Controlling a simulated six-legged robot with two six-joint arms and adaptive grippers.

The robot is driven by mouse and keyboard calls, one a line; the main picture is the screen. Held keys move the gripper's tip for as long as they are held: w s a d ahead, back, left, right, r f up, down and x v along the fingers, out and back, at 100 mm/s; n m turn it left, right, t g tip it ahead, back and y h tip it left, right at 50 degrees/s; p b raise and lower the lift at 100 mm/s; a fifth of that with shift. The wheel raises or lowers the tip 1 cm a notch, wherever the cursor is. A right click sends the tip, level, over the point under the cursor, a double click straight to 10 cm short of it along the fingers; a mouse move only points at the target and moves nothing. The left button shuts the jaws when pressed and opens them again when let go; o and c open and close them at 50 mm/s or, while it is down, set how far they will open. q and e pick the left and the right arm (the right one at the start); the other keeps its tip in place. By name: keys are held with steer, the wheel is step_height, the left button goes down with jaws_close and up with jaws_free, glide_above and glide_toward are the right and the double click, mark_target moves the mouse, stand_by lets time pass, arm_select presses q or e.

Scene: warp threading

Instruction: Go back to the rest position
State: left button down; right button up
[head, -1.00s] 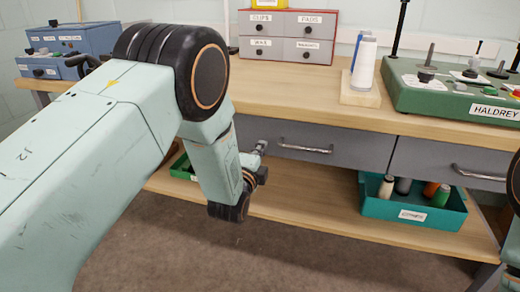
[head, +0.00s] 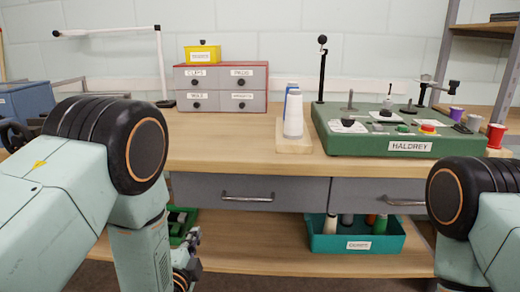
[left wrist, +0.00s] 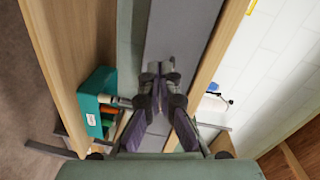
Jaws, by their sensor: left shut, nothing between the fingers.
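My left arm comes in from the left in the head view. Its gripper (head: 184,268) hangs low before the bench, left of the grey drawer (head: 249,192), partly hidden by my own arm link. In the left wrist view the left gripper's fingers (left wrist: 162,72) meet at the tips, shut with nothing between them. My right arm shows at the right edge of the head view, bent downward, but its gripper is out of the picture.
The wooden bench (head: 215,145) carries a drawer cabinet (head: 221,88), thread cones on a wooden block (head: 293,145) and a green HALDREY machine (head: 385,143). The lower shelf (head: 270,258) holds a teal bin (head: 390,243) and a green bin (head: 177,238).

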arm_select(q)
steer(key=s+a+f+n+g+p, duration=0.1)
steer(key=s+a+f+n+g, duration=0.2)
steer(key=s+f+n+g, duration=0.9)
steer(key=s+f+n+g+p, duration=0.1)
steer(key=s+f+n+g, duration=0.1)
steer(key=s, duration=1.1)
steer(key=s+f+n+g+p, duration=0.2)
steer(key=s+g, duration=0.1)
steer(key=s, duration=1.1)
steer(key=shift+a, duration=0.35)
